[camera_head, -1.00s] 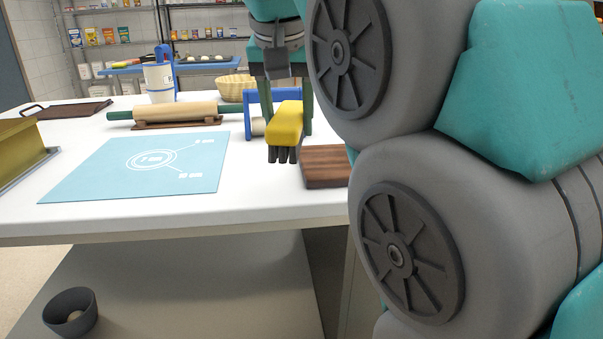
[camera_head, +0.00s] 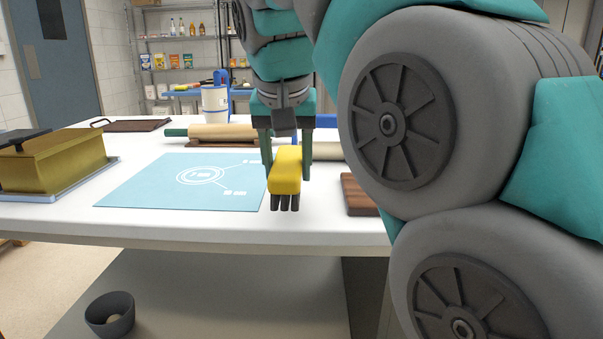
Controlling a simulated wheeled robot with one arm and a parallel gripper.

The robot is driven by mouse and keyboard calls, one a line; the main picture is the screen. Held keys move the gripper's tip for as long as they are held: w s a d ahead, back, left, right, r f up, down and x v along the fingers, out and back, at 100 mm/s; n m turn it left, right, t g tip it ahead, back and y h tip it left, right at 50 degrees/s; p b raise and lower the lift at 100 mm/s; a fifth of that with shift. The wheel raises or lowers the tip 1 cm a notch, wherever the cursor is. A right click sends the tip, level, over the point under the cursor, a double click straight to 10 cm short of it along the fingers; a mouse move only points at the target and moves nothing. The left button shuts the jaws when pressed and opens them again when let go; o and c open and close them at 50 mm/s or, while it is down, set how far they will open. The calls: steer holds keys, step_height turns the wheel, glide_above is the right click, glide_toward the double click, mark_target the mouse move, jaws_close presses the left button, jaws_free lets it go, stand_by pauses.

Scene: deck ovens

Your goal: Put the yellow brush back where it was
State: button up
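The yellow brush (camera_head: 286,172) has a yellow block body and dark bristles pointing down. My gripper (camera_head: 287,165) comes down from above with one finger on each side of the brush and is shut on it. The brush appears held above the white table (camera_head: 200,228), in front of the right edge of the blue mat (camera_head: 150,185). The dark wooden block (camera_head: 357,194) lies to the right of the brush, partly hidden by my arm.
A rolling pin (camera_head: 222,132) on a wooden rest lies behind the mat. A brass-coloured box (camera_head: 55,165) stands at the left. A white container with a blue handle (camera_head: 214,103) is at the back. A dark bowl (camera_head: 110,315) sits below the table. My arm hides the right side.

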steer(key=w, duration=0.2)
steer(key=w+d, duration=0.1)
steer(key=w, duration=0.1)
steer(key=w+d, duration=0.1)
steer(key=w, duration=0.1)
steer(key=shift+w+f+p, duration=0.1)
steer(key=shift+f+p, duration=0.25)
steer(key=shift+p, duration=0.05)
steer(key=shift+f, duration=1.75)
steer(key=shift+f, duration=0.15)
steer(key=o, duration=1.3)
steer(key=shift+r, duration=0.7)
steer(key=shift+p+v, duration=0.3)
steer(key=shift+v, duration=3)
steer(key=shift+f, duration=0.1)
